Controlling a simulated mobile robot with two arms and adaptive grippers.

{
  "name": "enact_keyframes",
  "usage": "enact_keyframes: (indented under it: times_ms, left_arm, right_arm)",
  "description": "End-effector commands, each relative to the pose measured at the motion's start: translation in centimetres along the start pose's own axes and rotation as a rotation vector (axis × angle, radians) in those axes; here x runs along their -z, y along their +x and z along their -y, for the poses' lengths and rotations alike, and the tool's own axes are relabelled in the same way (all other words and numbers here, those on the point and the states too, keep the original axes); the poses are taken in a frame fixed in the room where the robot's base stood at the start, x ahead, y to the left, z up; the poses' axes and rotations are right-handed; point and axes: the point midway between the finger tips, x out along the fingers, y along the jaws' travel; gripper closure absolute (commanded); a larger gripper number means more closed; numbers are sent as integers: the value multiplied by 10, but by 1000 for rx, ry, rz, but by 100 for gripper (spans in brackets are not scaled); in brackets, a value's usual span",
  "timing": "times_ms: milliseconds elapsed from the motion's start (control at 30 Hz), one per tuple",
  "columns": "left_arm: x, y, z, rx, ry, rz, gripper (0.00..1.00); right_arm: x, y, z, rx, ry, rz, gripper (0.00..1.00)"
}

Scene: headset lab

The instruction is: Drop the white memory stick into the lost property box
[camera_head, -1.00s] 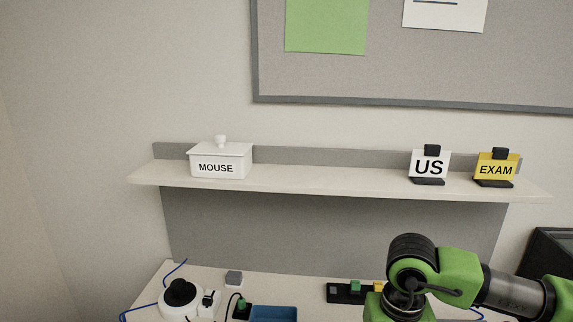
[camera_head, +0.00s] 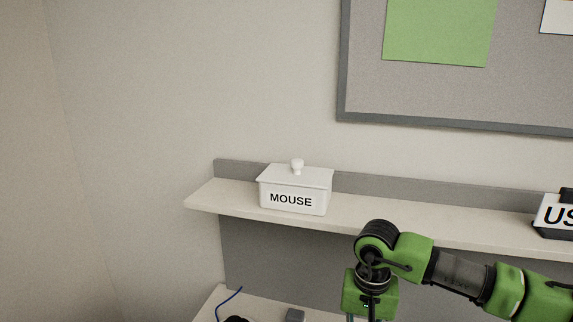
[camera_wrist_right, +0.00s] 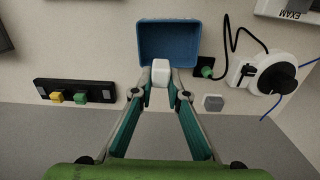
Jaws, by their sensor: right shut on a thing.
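The white memory stick (camera_wrist_right: 160,71) is held between the fingertips of my right gripper (camera_wrist_right: 160,84) in the right wrist view. A blue open box (camera_wrist_right: 184,42) lies just beyond the fingertips in that picture, and the stick overlaps its near edge. I see no label on this box, and its height below the stick is hard to judge. In the head view my right wrist (camera_head: 370,290) shows at the bottom, with the fingertips cut off. The blue box is out of the head view. My left gripper is not in view.
A black strip (camera_wrist_right: 75,92) with yellow and green pieces lies left of the box. A green plug (camera_wrist_right: 205,72), a grey block (camera_wrist_right: 213,102) and a white-and-black device (camera_wrist_right: 262,75) stand right of it. Above the desk, a shelf (camera_head: 430,220) carries a white MOUSE box (camera_head: 296,188).

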Motion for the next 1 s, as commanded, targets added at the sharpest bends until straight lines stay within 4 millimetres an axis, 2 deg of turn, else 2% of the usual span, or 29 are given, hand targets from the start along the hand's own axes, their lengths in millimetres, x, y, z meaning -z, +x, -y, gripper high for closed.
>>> enact_keyframes:
  times_ms: [400,533,767,800,867,1000]
  left_arm:
    - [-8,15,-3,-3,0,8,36]
    - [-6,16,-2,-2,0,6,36]
    - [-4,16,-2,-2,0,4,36]
    - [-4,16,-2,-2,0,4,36]
    - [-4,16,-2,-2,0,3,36]
    - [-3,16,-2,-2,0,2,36]
  right_arm:
    - [-1,47,0,0,0,2,97]
    - [0,54,0,0,0,1,97]
    - [0,54,0,0,0,0,97]
    - [0,54,0,0,0,0,80]
    - [0,54,0,0,0,0,66]
    - [0,54,0,0,0,0,66]
